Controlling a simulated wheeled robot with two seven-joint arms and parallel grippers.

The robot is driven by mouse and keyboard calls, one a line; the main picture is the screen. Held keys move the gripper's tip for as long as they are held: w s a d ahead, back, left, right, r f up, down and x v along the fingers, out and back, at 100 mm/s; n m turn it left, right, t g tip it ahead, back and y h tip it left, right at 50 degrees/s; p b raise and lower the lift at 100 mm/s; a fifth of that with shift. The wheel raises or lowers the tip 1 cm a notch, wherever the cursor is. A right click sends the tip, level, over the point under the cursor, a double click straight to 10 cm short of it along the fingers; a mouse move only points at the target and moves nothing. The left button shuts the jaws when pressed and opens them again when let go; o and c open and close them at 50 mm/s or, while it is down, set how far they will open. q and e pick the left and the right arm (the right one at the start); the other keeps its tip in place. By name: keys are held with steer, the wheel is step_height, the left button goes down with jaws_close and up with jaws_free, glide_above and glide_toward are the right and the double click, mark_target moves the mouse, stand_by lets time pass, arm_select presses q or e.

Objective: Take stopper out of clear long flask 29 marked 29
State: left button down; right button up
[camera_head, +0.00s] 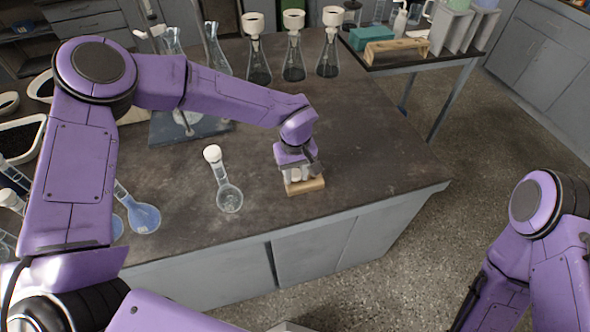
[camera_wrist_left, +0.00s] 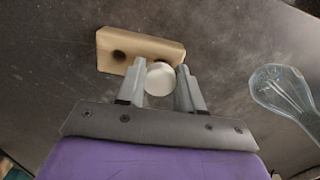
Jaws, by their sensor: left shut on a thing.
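My left gripper (camera_head: 291,180) is to the right of this flask, low over a small wooden block (camera_head: 306,186). In the left wrist view its fingers (camera_wrist_left: 160,80) are shut on a white round piece (camera_wrist_left: 160,78), which looks like a stopper. The block (camera_wrist_left: 140,48) has dark holes. My right gripper is out of view.
A blue-filled flask (camera_head: 144,217) is on the left. Several flasks with white funnels (camera_head: 293,45) stand at the back. A blue-grey stand base (camera_head: 185,128) lies behind the clear flask. The bench is bare right of the block, up to its edge.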

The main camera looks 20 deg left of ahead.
arm_select(q)
steer(key=shift+f, duration=0.2)
steer(key=shift+f, duration=0.4)
steer(key=shift+s+f, duration=0.1)
steer(key=shift+f, duration=0.05)
stand_by(0.3)
